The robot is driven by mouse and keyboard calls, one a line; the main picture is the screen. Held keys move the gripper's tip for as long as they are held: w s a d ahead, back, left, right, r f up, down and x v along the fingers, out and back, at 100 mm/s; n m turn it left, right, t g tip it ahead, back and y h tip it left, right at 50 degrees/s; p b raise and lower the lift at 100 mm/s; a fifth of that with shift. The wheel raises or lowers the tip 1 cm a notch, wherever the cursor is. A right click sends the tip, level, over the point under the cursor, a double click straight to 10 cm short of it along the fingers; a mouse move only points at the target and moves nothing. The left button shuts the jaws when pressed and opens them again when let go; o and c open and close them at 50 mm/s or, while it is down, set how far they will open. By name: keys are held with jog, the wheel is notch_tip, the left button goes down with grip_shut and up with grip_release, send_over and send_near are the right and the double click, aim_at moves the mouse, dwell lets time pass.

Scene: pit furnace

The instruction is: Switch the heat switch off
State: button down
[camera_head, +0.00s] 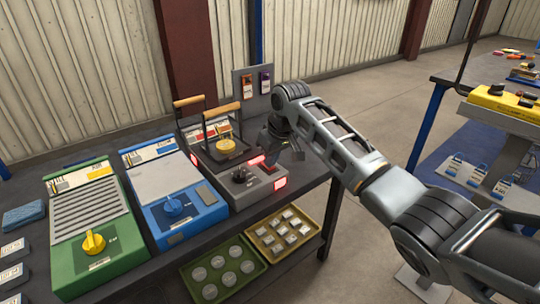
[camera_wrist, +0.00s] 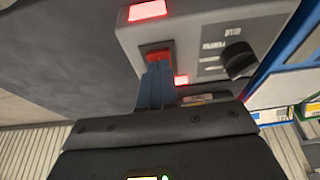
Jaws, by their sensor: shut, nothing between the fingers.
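The grey pit furnace unit (camera_head: 238,192) stands at the right end of the bench, with a black knob (camera_head: 239,174) and lit red lamps on it. In the wrist view its grey panel (camera_wrist: 205,30) shows a red switch (camera_wrist: 158,54), the black knob (camera_wrist: 238,58) and lit red lamps (camera_wrist: 148,10). I take the red switch as the heat switch; its position cannot be read. My gripper (camera_wrist: 157,72) is shut and empty, its fingertips at the red switch, covering part of it. Whether they touch cannot be told. In the head view my gripper (camera_head: 272,160) is over the unit's right side.
A blue unit (camera_head: 175,195) and a green unit (camera_head: 88,225) stand to the left on the bench. Green and yellow trays (camera_head: 222,277) lie on a lower shelf.

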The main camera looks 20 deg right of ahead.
jog(key=shift+f, duration=0.1)
jog(key=shift+r+p, duration=0.65)
jog(key=shift+p, duration=0.05)
jog(key=p+v, duration=0.3)
jog(key=shift+w+a+r, duration=0.1)
jog(key=shift+w+r, duration=0.1)
jog(key=shift+r, duration=0.1)
jog(key=v, duration=0.9)
jog(key=shift+s+r, duration=0.2)
jog(key=shift+p, duration=0.3)
